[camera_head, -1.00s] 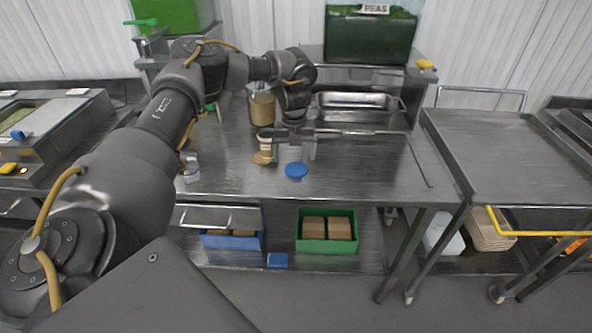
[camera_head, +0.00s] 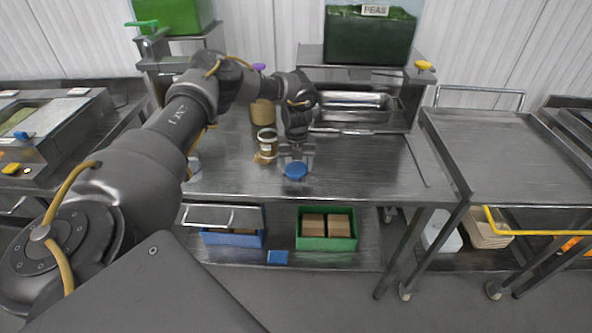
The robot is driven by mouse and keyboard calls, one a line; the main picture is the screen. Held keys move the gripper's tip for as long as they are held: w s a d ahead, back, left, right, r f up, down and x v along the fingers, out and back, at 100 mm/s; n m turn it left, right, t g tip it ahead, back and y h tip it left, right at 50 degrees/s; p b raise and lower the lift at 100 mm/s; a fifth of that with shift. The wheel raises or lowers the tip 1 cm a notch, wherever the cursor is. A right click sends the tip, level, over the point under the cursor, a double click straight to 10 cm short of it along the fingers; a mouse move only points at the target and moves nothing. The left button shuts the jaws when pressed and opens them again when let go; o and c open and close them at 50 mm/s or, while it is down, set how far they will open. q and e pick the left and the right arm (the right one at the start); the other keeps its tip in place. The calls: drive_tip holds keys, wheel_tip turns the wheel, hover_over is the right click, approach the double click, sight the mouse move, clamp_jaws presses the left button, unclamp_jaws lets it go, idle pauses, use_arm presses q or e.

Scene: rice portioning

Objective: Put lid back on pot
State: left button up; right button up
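The blue round lid (camera_head: 296,171) lies near the front edge of the steel table. My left gripper (camera_head: 297,158) points down at the lid, with its fingers apart at about the lid's two sides. I see no grip on the lid, though contact is too small to tell. A small pot (camera_head: 266,144) with a pale rim and brownish contents stands just left of the gripper, its top uncovered. A tan patch lies at its foot. My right gripper is not in view.
A larger tan container (camera_head: 263,113) stands behind the pot. A steel tray (camera_head: 352,107) and a long utensil (camera_head: 345,132) lie at the back. The table's right part (camera_head: 375,165) is clear. Green and blue bins sit on the shelf below.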

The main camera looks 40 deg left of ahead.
sight(298, 171)
use_arm(q)
drive_tip(key=c, duration=0.5)
drive_tip(key=shift+o, duration=0.2)
drive_tip(key=shift+r, duration=0.1)
drive_tip(key=shift+r+b, duration=0.45)
drive_tip(key=r, duration=0.1)
drive_tip(key=d+r+b, duration=0.1)
drive_tip(key=r, duration=0.1)
drive_tip(key=shift+s, duration=0.1)
drive_tip(key=s+d+r+b, duration=0.3)
drive_tip(key=s+d+r, duration=0.2)
drive_tip(key=d+r, duration=0.4)
drive_tip(key=d, duration=0.2)
drive_tip(key=shift+s+d, duration=0.25)
drive_tip(key=shift+d, duration=0.15)
